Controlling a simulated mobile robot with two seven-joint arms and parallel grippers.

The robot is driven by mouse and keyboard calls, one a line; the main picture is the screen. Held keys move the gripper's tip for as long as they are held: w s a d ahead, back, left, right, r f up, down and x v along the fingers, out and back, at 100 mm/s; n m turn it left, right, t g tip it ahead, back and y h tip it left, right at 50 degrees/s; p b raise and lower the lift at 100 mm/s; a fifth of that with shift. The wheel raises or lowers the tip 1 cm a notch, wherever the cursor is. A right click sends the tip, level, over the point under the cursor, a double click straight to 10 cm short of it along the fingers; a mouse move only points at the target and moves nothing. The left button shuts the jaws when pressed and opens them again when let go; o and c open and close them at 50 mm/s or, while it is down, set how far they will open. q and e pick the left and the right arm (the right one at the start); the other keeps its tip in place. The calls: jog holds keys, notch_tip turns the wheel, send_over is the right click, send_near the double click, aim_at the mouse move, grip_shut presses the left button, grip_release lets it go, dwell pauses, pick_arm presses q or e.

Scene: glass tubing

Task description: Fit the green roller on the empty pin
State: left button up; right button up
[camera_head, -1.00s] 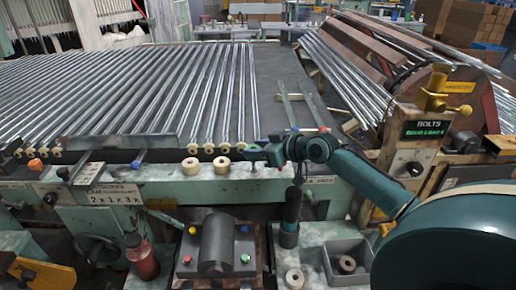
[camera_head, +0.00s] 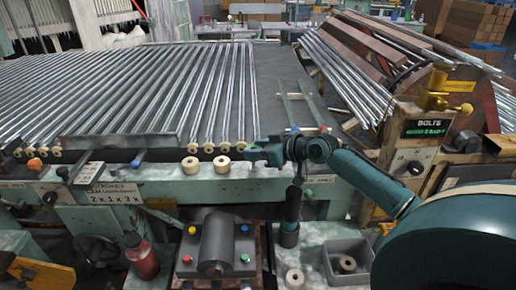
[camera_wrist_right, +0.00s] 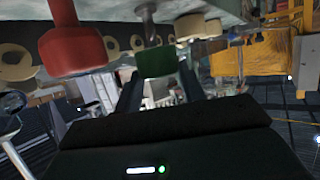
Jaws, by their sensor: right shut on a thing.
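The green roller (camera_wrist_right: 157,61) shows in the right wrist view, at the tips of my right gripper's two dark fingers (camera_wrist_right: 160,85). My right gripper is shut on it. A metal pin (camera_wrist_right: 148,18) stands in line with the roller in that view; I cannot tell whether the roller is around the pin or only close to it. In the head view my right gripper (camera_head: 258,152) is at the table's front edge, right of two loose cream rollers. The green roller is too small there to make out clearly. My left gripper is not in view.
A red roller-like piece (camera_wrist_right: 72,46) is beside the green one in the wrist view. Cream rollers (camera_head: 191,165) stand on the front ledge (camera_head: 170,183). Rows of glass tubes (camera_head: 150,90) cover the table. A grey bin (camera_head: 347,267) and a red bottle (camera_head: 141,258) are below.

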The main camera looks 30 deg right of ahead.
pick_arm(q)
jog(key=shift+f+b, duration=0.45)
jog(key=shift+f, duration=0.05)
pick_arm(e)
jog(key=shift+f, duration=0.6)
jog(key=o, duration=1)
jog(key=shift+f, duration=0.1)
jog(key=shift+o, duration=0.2)
jog(key=shift+s+d, duration=0.1)
jog(key=shift+s, duration=0.25)
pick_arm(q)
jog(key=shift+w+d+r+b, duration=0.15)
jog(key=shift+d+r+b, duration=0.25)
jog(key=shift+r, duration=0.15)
pick_arm(e)
jog(key=v, duration=1.2)
jog(key=shift+s+r, duration=0.15)
jog(key=shift+r, duration=0.2)
jog(key=shift+d, duration=0.15)
